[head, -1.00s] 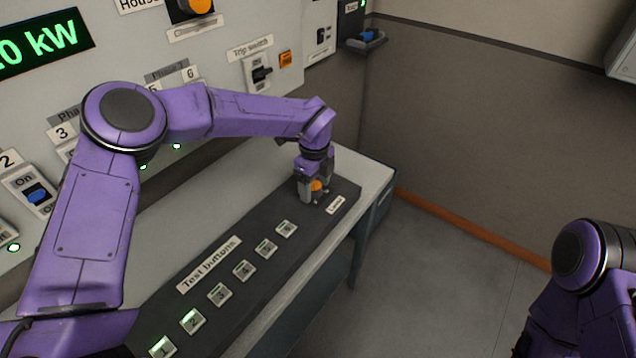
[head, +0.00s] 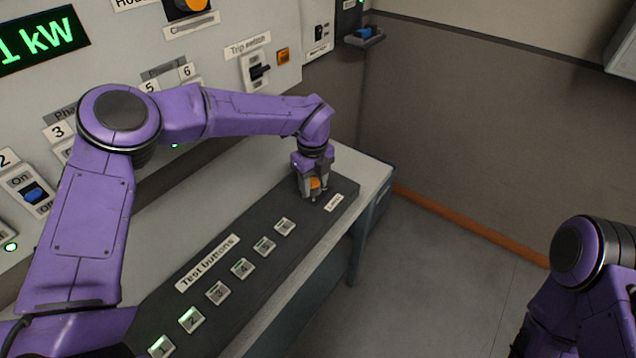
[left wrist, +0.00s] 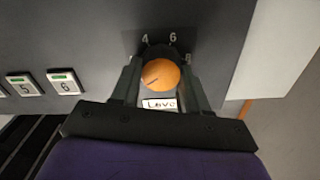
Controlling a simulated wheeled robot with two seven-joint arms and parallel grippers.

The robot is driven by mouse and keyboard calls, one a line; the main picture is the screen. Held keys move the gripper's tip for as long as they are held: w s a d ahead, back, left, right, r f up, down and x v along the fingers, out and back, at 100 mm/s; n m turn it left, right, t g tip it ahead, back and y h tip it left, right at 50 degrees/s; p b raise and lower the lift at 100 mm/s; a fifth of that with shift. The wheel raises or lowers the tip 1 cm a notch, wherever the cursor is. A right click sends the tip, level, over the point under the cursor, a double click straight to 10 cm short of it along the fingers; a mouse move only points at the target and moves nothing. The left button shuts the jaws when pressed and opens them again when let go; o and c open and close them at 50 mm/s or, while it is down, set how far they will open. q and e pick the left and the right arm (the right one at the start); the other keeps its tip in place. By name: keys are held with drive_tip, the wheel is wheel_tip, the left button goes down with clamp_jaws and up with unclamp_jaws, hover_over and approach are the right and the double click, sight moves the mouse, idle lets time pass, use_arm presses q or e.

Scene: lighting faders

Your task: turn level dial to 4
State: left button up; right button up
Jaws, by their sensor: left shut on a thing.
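The level dial is an orange round knob (head: 315,184) at the far right end of the dark test panel. In the left wrist view the dial (left wrist: 160,75) shows a dark line on its face pointing to the lower left. The marks 4, 6 and 8 stand around its far side, and a partly hidden label (left wrist: 160,104) lies below it. My left gripper (head: 313,188) points down and is shut on the dial, a finger on either side. My right arm shows at the lower right, but its gripper is out of view.
Several square test buttons (head: 241,268) run along the panel left of the dial. The upright panel behind has a trip switch (head: 259,70) and a green kW display (head: 40,40). The desk's right edge is close to the dial, with open floor beyond.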

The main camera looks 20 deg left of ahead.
use_arm(q)
drive_tip(key=m, duration=0.4)
drive_tip(key=shift+a+p, duration=0.3)
drive_tip(key=m+p, duration=0.1)
drive_tip(key=m, duration=0.4)
drive_tip(key=shift+r, duration=0.15)
drive_tip(key=m+p, duration=0.1)
drive_tip(key=m, duration=0.4)
drive_tip(key=shift+p, duration=0.35)
drive_tip(key=shift+m+p, duration=0.5)
drive_tip(key=shift+m, duration=1.7)
drive_tip(key=shift+d, duration=0.1)
drive_tip(key=o, duration=0.9)
drive_tip(key=shift+o, duration=0.8)
drive_tip(key=shift+d, duration=0.15)
